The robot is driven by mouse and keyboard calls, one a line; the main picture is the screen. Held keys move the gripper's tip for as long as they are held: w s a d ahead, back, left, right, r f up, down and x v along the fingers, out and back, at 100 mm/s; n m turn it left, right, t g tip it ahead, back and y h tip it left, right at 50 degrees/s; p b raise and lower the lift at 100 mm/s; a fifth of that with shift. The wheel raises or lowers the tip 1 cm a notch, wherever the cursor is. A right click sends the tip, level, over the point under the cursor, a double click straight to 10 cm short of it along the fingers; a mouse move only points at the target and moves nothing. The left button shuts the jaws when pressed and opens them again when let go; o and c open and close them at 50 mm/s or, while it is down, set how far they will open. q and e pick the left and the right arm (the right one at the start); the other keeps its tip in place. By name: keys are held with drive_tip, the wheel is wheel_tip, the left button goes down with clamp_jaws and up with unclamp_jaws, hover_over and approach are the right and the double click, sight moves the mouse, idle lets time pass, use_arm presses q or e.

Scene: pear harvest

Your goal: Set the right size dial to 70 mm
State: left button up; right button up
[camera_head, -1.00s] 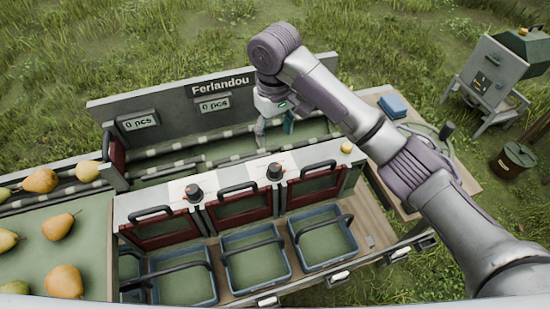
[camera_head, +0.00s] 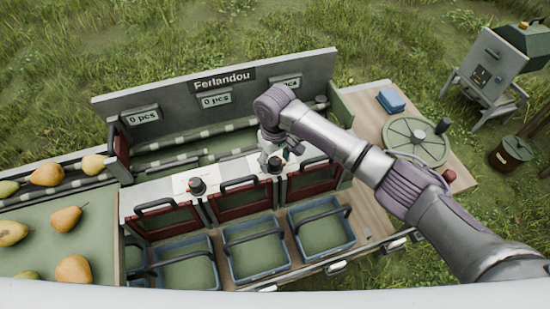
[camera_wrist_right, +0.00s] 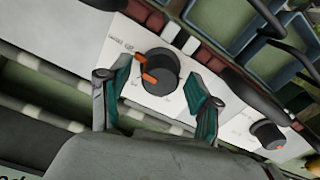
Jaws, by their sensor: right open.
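The right size dial (camera_head: 275,164) is a dark round knob on the sorter's white top panel. In the right wrist view the dial (camera_wrist_right: 163,73) has an orange pointer, and another orange mark shows beside it. The scale print is too small and blurred to read. My right gripper (camera_wrist_right: 160,86) is open, with one teal-padded finger on each side of the dial and gaps to it. In the head view the gripper (camera_head: 280,150) is above and just behind the dial, partly hidden by its own wrist. My left gripper is not in view.
The left dial (camera_head: 198,187) stands further left on the panel; it also shows in the wrist view (camera_wrist_right: 268,134). Red-framed doors with black handles (camera_head: 239,196) are in front, above blue crates (camera_head: 262,273). A sign board (camera_head: 160,92) stands behind.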

drive_tip(key=c, duration=1.1)
drive_tip(key=shift+c, duration=0.2)
drive_tip(key=shift+r+n, duration=0.1)
drive_tip(key=shift+n, duration=0.3)
drive_tip(key=shift+n+p, duration=0.6)
drive_tip(key=n+p, duration=0.1)
drive_tip(key=n, duration=0.6)
drive_tip(key=shift+p, duration=0.4)
drive_tip(key=shift+n, duration=1.5)
